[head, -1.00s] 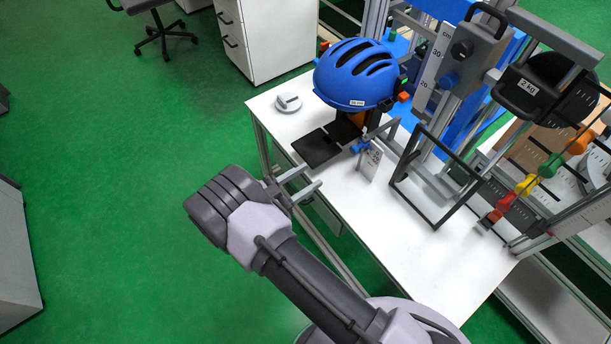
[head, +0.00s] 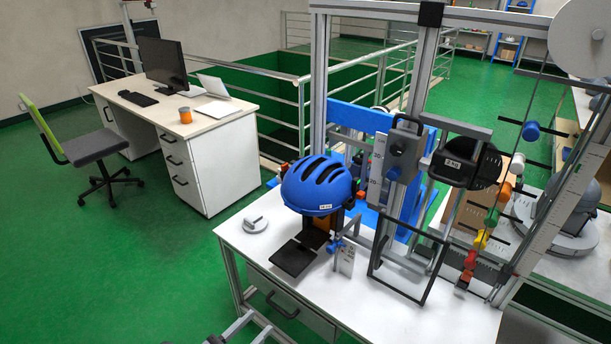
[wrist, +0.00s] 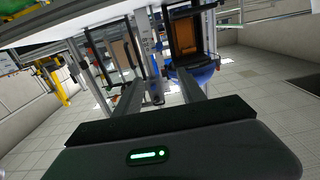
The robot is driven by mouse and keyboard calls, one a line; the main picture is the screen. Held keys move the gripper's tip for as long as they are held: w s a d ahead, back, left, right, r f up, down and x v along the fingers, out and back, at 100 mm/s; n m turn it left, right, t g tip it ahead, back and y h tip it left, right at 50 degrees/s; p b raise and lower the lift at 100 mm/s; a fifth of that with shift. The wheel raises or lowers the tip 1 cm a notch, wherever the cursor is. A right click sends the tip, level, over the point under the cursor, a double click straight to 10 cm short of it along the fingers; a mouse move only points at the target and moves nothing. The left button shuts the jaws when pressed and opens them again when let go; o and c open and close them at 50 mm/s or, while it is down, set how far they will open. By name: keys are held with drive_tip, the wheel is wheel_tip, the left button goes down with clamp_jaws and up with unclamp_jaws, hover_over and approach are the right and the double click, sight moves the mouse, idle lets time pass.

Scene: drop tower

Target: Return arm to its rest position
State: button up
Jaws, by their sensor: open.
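My gripper (head: 258,328) shows only at the bottom edge of the head view, in front of the white table's near left edge. In the wrist view my gripper (wrist: 160,88) has its two fingers apart, with nothing between them. The rest of my arm is out of the head view. The blue helmet (head: 317,184) sits on its stand on the white table (head: 262,263), apart from my gripper. The helmet also shows beyond the fingers in the wrist view (wrist: 203,74), which looks upside down.
The drop tower carries a dark 2 kg weight (head: 466,162) and a black frame (head: 400,268). A grey round puck (head: 256,224) lies at the table's left. A desk (head: 205,160) and a chair (head: 95,150) stand farther back. Green floor is clear on the left.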

drive_tip(key=w+r+m+g+y, duration=0.1)
drive_tip(key=w+r+m+y, duration=0.35)
drive_tip(key=w+r, duration=0.9)
drive_tip(key=w+d+r+n+y, duration=0.2)
drive_tip(key=r+y, duration=0.2)
drive_tip(key=r, duration=0.3)
drive_tip(key=w+d+r+n+y, duration=0.1)
drive_tip(key=d+r+y, duration=0.2)
drive_tip(key=r, duration=0.4)
drive_tip(key=s+d+r+n+g+y, duration=0.35)
drive_tip(key=s+d+r, duration=0.45)
drive_tip(key=s, duration=0.4)
drive_tip(key=s+d+f+g, duration=0.1)
drive_tip(key=s+d+f, duration=0.1)
drive_tip(key=s, duration=0.5)
drive_tip(key=s+d+f+g+h, duration=0.1)
drive_tip(key=s+d, duration=0.4)
drive_tip(key=s, duration=0.2)
drive_tip(key=s+d+f+n+g+h, duration=0.1)
drive_tip(key=s+d+f+g, duration=0.1)
drive_tip(key=s, duration=0.5)
drive_tip(key=shift+s+d+f+b, duration=0.15)
drive_tip(key=shift+d+f+b, duration=0.2)
drive_tip(key=shift+d, duration=0.35)
